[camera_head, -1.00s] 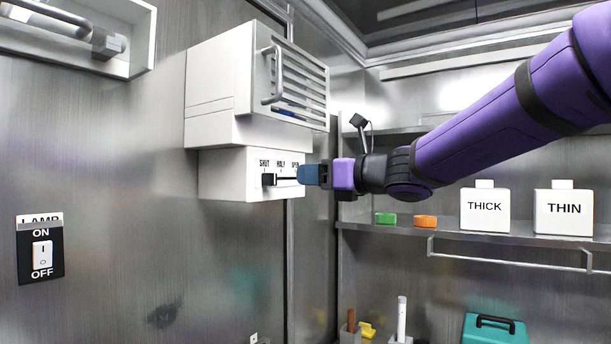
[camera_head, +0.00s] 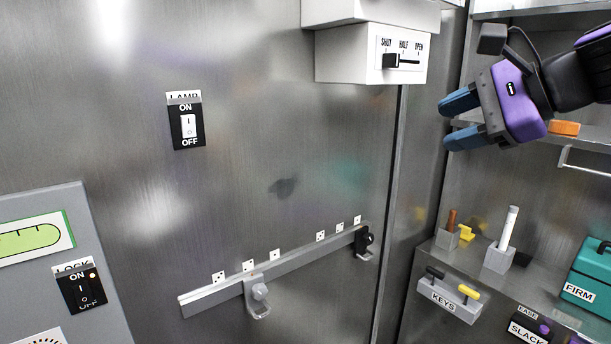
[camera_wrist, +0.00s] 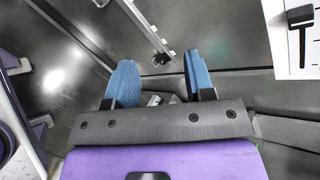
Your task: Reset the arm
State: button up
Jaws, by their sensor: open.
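My gripper (camera_head: 462,118) is open and empty in the head view, at the upper right, with its two blue fingers apart and pointing left. It hangs below and to the right of the white box with the SHUT, HALF, OPEN slider (camera_head: 391,61), clear of it. The slider's black knob sits at the SHUT end. In the wrist view my gripper (camera_wrist: 157,80) has both blue fingers spread with nothing between them. The slider's panel (camera_wrist: 291,45) shows at the upper right there, apart from the fingers.
A lamp switch (camera_head: 187,122) and a rail (camera_head: 225,292) with a grey latch are on the metal wall. At right are an orange block (camera_head: 564,128), a KEYS holder (camera_head: 448,299), a white stick in a stand (camera_head: 508,229) and a teal FIRM case (camera_head: 594,275). The space left of my gripper is free.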

jog(key=s+d+f+n+g+h, duration=0.3)
jog(key=s+d+f+n+h, duration=0.5)
jog(key=s+f+n, duration=0.3)
jog(key=s+d+n, duration=0.1)
jog(key=s+n, duration=0.1)
jog(key=n, duration=0.2)
jog(key=shift+s+f+h, duration=0.3)
jog(key=shift+h, duration=0.1)
dwell(1.8)
